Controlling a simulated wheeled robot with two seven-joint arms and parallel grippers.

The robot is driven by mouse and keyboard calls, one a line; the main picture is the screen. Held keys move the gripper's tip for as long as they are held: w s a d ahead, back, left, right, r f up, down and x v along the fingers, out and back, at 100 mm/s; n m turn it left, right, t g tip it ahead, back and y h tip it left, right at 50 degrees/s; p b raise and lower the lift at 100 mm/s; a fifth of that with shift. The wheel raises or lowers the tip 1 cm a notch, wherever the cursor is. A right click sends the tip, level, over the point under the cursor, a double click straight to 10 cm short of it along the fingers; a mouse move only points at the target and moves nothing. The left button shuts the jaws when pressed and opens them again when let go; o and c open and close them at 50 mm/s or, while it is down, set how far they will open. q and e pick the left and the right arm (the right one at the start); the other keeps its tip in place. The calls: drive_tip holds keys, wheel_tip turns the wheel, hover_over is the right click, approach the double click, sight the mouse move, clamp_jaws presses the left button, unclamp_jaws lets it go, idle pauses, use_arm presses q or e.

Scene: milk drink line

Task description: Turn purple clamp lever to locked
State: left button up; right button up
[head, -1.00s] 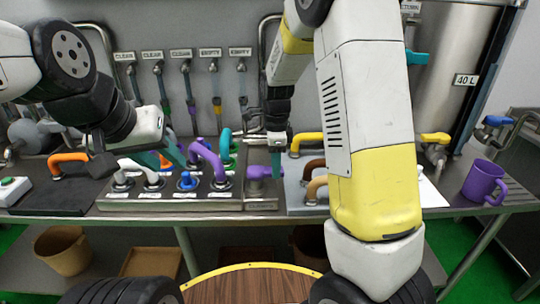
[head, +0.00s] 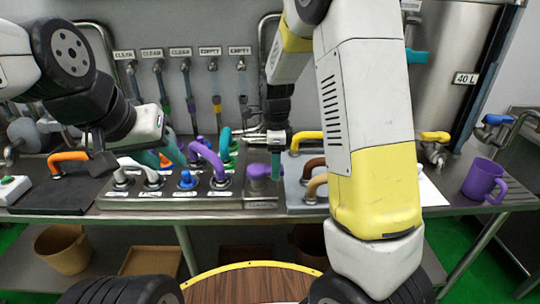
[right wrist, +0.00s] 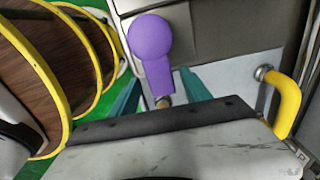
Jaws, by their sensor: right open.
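The purple clamp lever (head: 260,172) stands on the grey fixture at the right end of the row of handles. In the right wrist view its round purple knob (right wrist: 150,36) and flat arm point away from the gripper. My right gripper (head: 276,165) is open at the lever, and in the right wrist view its teal fingers (right wrist: 159,78) lie on either side of the lever's arm. I cannot tell whether they touch it. My left gripper (head: 163,152) hangs over the left part of the row, with its teal fingers apart and seemingly empty.
A purple curved handle (head: 208,158) and a blue knob (head: 186,180) are left of the lever. A yellow handle (right wrist: 288,102) is right of it in the wrist view. A purple mug (head: 482,180) stands at the far right of the counter.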

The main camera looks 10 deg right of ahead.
wheel_tip(320, 180, up, 7)
drive_tip(key=shift+r, duration=0.45)
